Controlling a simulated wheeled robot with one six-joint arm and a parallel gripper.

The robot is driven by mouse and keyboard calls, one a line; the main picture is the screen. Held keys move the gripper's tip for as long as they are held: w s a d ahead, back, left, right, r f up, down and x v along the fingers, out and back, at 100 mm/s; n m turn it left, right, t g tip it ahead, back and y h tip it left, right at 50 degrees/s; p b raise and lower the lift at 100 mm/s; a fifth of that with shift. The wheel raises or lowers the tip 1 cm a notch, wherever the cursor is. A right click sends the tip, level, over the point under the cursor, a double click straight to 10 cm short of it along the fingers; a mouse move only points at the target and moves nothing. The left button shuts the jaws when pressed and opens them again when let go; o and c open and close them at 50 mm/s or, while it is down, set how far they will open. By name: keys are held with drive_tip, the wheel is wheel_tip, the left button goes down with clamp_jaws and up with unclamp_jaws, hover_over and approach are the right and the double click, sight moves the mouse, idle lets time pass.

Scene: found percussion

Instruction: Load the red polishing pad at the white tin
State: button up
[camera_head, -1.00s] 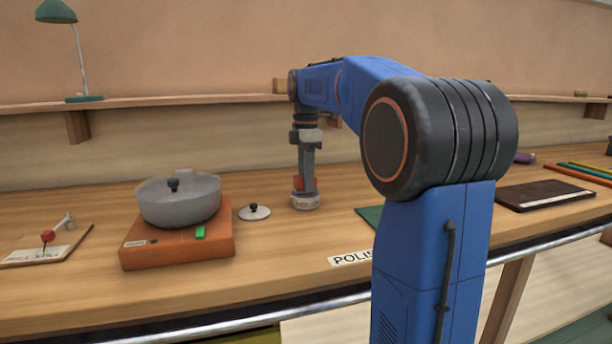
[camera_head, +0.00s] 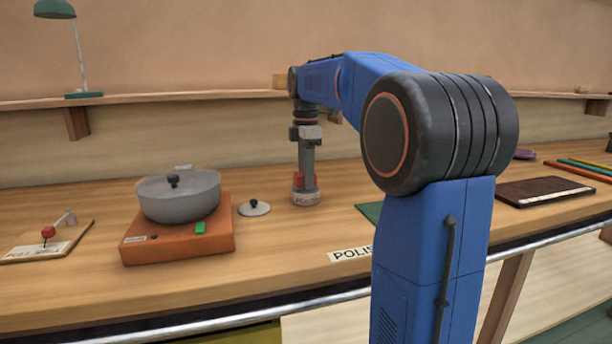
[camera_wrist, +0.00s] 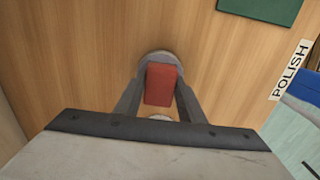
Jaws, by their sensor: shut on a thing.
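My gripper (camera_wrist: 160,88) is shut on the red polishing pad (camera_wrist: 161,84), which sits between its two fingers. In the head view my gripper (camera_head: 306,176) points straight down, with a bit of the red pad (camera_head: 298,177) showing beside the finger. The white tin (camera_head: 305,198) stands upright on the bench directly below. In the wrist view the tin's pale round edge (camera_wrist: 156,55) shows around the pad's far end. The pad hides most of the tin, and I cannot tell whether the two touch.
Farther left, a grey pot (camera_head: 180,199) sits on an orange burner (camera_head: 178,243). A green mat (camera_wrist: 262,8) and a POLISH label (camera_wrist: 290,70) lie to the right. The wooden shelf (camera_head: 200,96) runs behind.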

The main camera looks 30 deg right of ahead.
drive_tip(key=shift+f, duration=0.35)
idle(1.2)
drive_tip(key=shift+r, duration=3.55)
